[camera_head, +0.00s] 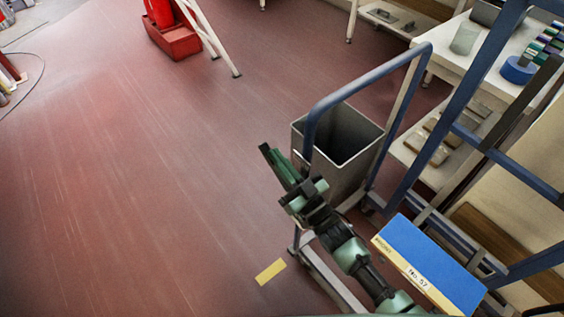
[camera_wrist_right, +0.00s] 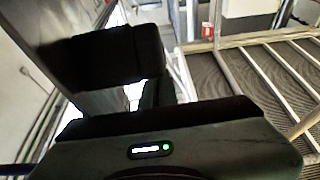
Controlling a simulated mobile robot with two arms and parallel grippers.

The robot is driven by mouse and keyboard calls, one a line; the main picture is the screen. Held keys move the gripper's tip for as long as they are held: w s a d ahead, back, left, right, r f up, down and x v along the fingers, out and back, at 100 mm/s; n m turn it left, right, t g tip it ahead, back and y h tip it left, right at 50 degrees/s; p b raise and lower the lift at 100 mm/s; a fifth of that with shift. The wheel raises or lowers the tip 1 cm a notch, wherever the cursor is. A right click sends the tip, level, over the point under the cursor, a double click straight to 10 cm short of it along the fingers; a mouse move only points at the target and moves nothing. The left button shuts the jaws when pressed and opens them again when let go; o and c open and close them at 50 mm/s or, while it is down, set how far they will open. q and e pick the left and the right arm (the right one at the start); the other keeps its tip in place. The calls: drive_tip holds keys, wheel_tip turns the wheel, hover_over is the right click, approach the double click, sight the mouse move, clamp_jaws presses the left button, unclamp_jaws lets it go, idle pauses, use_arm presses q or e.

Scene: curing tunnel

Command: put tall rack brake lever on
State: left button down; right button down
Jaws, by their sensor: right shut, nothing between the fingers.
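The tall rack (camera_head: 455,122), with blue posts and bars, stands at the right in the head view. A lower blue tube frame (camera_head: 369,77) stands beside it; I cannot tell whether the two are joined. I cannot make out a brake lever in either view. My right gripper (camera_head: 266,151) is shut and empty, in front of the tube frame and left of a grey bin. In the right wrist view its dark fingers (camera_wrist_right: 110,60) fill the left and middle. A metal frame with pale bars (camera_wrist_right: 262,75) lies beyond them. My left gripper is not in view.
The grey bin (camera_head: 312,140) stands behind the tube frame. A blue-topped panel labelled No. 57 (camera_head: 425,262) is at lower right. A white table (camera_head: 447,55) with parts stands at upper right. A red container (camera_head: 172,40) is far back.

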drive_tip(key=shift+r, duration=0.1)
drive_tip(key=g+p, duration=0.1)
drive_tip(key=p, duration=0.1)
drive_tip(key=w+h+p, duration=0.1)
drive_tip(key=p, duration=0.2)
drive_tip(key=shift+a+g, duration=0.35)
drive_tip(key=shift+g, duration=0.05)
drive_tip(key=shift+w+a+f+g+h+p, duration=0.15)
drive_tip(key=shift+f+g+h+p, duration=0.2)
drive_tip(key=shift+p, duration=0.3)
drive_tip(key=shift+f, duration=0.45)
